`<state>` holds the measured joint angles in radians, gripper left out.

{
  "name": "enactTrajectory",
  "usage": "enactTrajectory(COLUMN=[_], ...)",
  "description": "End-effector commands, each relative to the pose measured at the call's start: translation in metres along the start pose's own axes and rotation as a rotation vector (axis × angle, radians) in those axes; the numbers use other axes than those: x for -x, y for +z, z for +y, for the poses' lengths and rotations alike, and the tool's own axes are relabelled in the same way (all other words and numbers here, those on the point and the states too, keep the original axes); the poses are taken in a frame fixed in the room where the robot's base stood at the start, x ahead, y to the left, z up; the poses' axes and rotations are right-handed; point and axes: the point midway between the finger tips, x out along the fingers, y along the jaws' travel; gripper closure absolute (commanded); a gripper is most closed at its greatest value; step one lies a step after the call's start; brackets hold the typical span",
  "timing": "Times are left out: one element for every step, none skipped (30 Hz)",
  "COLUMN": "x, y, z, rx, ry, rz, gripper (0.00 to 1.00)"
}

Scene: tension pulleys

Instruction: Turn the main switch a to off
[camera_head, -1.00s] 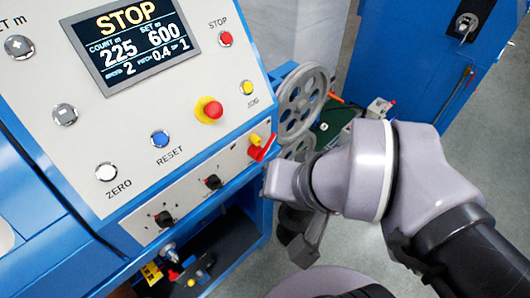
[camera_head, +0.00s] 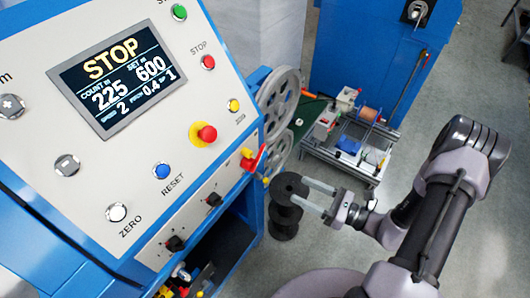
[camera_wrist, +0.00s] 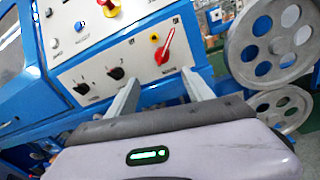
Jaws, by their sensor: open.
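The red rotary handle, which I take as main switch a (camera_head: 254,160), sits at the lower right end of the machine's front panel. Yellow shows beside it. In the wrist view the switch (camera_wrist: 166,45) is unobstructed, with its handle slanting from lower left to upper right. My gripper (camera_head: 302,192) is open and empty, to the right of and below the switch in the head view, apart from it. In the wrist view my two fingers (camera_wrist: 161,82) point toward the panel, below the switch, with a gap between them.
Two black knobs (camera_head: 213,199) (camera_head: 174,243) are left of the switch. A red stop button (camera_head: 204,133) is above it. Large grey pulleys (camera_head: 280,100) stand right of the panel. Black discs (camera_head: 284,222) show below my fingers. A wheeled frame (camera_head: 345,145) and blue cabinet stand behind. Grey floor is open at right.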

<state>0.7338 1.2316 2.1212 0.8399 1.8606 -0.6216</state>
Motion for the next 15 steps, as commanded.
enactTrajectory(x=[0.0,-0.002,-0.006,-0.012,-0.018,-0.029,-0.037,-0.047,-0.06,-0.069,-0.078,-0.091,-0.1,-0.109,-0.12], y=[-0.004,-0.005,-0.006,-0.006,-0.006,-0.006,-0.007,-0.007,-0.007,-0.007,-0.007,-0.007,-0.007,-0.006,-0.006], z=[-0.002,-0.002,-0.003,-0.002,-0.002,-0.002,-0.002,-0.002,-0.001,-0.002,-0.002,-0.001,-0.002,-0.002,-0.002], rx=[-0.014,-0.017,-0.018,-0.018,-0.018,-0.018,-0.017,-0.017,-0.016,-0.015,-0.016,-0.016,-0.016,-0.016,-0.015], ry=[-0.016,-0.021,-0.023,-0.02,-0.019,-0.016,-0.014,-0.014,-0.013,-0.012,-0.012,-0.012,-0.011,-0.011,-0.011], rz=[-0.009,-0.011,-0.012,-0.011,-0.011,-0.01,-0.009,-0.009,-0.009,-0.008,-0.008,-0.009,-0.008,-0.008,-0.009], gripper=[0.4,0.4,0.4,0.4,0.4,0.4,0.4,0.4,0.4,0.4,0.4,0.4,0.4,0.4,0.4])
